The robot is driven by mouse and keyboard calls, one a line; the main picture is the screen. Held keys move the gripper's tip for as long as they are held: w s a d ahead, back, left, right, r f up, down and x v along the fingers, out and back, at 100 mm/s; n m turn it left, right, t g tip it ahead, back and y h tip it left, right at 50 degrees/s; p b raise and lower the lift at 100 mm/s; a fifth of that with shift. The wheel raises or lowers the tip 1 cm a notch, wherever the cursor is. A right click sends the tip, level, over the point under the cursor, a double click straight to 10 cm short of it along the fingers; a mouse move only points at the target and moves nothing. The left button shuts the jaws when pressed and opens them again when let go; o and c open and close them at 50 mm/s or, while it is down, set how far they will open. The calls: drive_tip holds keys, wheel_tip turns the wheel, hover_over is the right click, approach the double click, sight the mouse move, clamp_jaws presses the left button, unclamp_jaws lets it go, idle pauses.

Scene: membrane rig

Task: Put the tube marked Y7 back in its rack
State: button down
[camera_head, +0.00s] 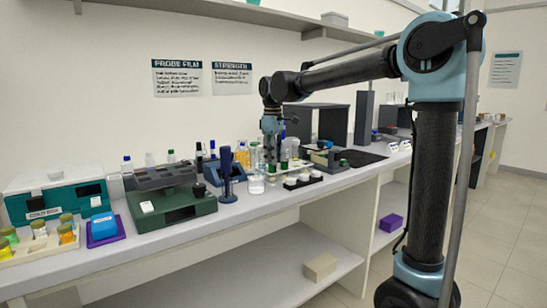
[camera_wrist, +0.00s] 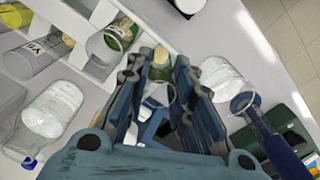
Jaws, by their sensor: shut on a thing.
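My gripper (camera_head: 271,145) points down over the group of tubes and glassware at the middle of the bench. In the wrist view its two blue fingers (camera_wrist: 158,78) are shut on a stoppered tube (camera_wrist: 161,72) with a green part. I cannot read a mark on this held tube. A white rack (camera_wrist: 72,48) lies beside the fingers at upper left, with a green-labelled tube (camera_wrist: 108,42) at it. A clear vessel (camera_wrist: 30,60) with dark lettering is at far left; its mark is rotated and not certain. I cannot tell whether the held tube is clear of the rack.
Clear glass vessels (camera_wrist: 52,108) and (camera_wrist: 222,78) flank my fingers. A dark blue stand (camera_head: 227,175) and a green device (camera_head: 175,207) stand left of the gripper. The bench's front strip is clear.

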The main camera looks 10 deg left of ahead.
drive_tip(key=shift+f, duration=0.3)
idle(0.5)
drive_tip(key=c, duration=1.3)
unclamp_jaws()
drive_tip(key=shift+r, duration=0.1)
wheel_tip(320, 180, up, 12)
drive_tip(key=shift+f, duration=0.1)
